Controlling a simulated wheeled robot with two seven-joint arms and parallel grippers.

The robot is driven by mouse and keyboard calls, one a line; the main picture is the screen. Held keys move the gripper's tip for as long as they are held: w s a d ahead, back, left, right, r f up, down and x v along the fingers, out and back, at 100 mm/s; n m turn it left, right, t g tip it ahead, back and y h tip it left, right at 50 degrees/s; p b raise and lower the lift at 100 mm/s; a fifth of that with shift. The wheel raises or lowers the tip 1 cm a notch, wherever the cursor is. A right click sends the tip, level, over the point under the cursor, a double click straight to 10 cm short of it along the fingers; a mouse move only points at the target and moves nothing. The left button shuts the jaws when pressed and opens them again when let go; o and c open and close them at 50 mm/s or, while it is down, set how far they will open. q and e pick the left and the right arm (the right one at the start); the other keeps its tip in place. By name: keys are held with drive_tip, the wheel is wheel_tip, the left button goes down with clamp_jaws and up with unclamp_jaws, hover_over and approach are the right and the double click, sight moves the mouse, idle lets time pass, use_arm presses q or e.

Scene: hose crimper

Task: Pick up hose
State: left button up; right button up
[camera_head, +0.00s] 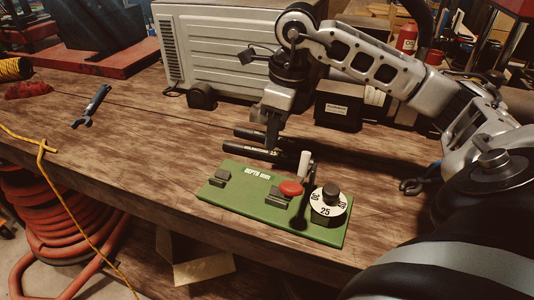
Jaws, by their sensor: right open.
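Two short black hose-like cylinders lie side by side on the wooden bench behind the green panel. The nearer hose (244,150) has pale print on it, and the farther hose (248,134) lies just behind it. My right gripper (272,143) points down over their right part, with its jaws open. Its fingers hide part of the hoses, and I cannot tell whether they touch either one. My left gripper is not in view.
The green panel (235,201) carries a red button (291,188), a lever and a dial (327,209) close in front of the hoses. A large grey machine (212,45) stands behind. A blue wrench-like tool (91,107) lies left. The bench's left middle (140,130) is clear.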

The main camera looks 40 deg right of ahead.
sight(267, 154)
drive_tip(key=shift+w+a+f+p, duration=0.1)
drive_tip(key=shift+w+f+p, duration=0.15)
drive_tip(key=shift+f, duration=0.7)
drive_tip(key=shift+w+a+f+p, duration=0.15)
drive_tip(key=shift+w+f, duration=0.15)
drive_tip(key=shift+f, duration=0.6)
drive_tip(key=shift+w+a+f+p, duration=0.1)
drive_tip(key=shift+w+f+p, duration=0.15)
drive_tip(key=shift+f, duration=0.7)
clamp_jaws()
